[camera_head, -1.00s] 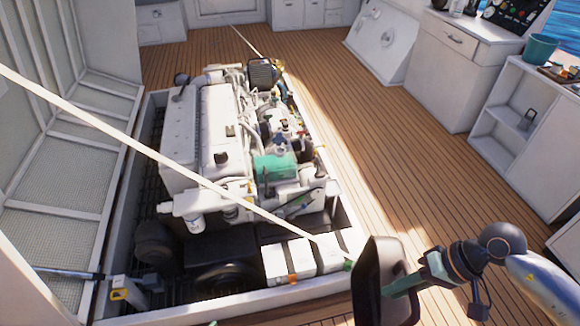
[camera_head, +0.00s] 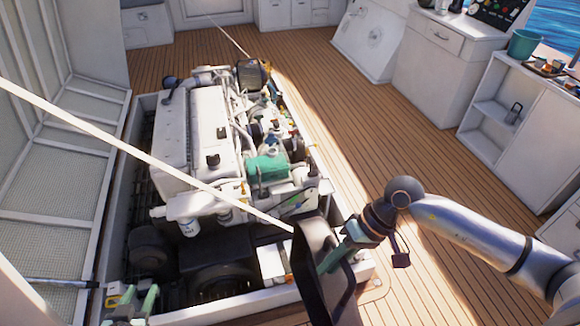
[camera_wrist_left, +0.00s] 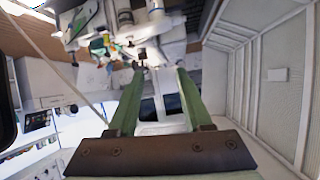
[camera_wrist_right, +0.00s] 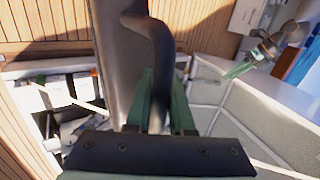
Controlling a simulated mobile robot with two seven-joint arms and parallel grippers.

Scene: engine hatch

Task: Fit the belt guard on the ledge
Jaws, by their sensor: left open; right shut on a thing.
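The belt guard (camera_head: 312,265) is a dark, curved cover. My right gripper (camera_head: 338,255) is shut on its handle (camera_wrist_right: 157,55), and the guard hangs tilted over the near right corner of the engine hatch. In the right wrist view the guard's body (camera_wrist_right: 120,50) fills the middle, with the handle between the fingers. My left gripper (camera_head: 140,300) is open and empty at the near left corner of the hatch. Its spread fingers show in the left wrist view (camera_wrist_left: 158,98). I cannot tell which surface is the ledge; the guard hides part of the hatch's near end.
The white engine (camera_head: 205,140) with a green part (camera_head: 267,167) fills the hatch. Dark pulleys (camera_head: 220,277) sit at its near end. A white box (camera_head: 272,262) lies beside them. A pale rope (camera_head: 150,160) crosses above. The raised hatch lid (camera_head: 60,170) stands left.

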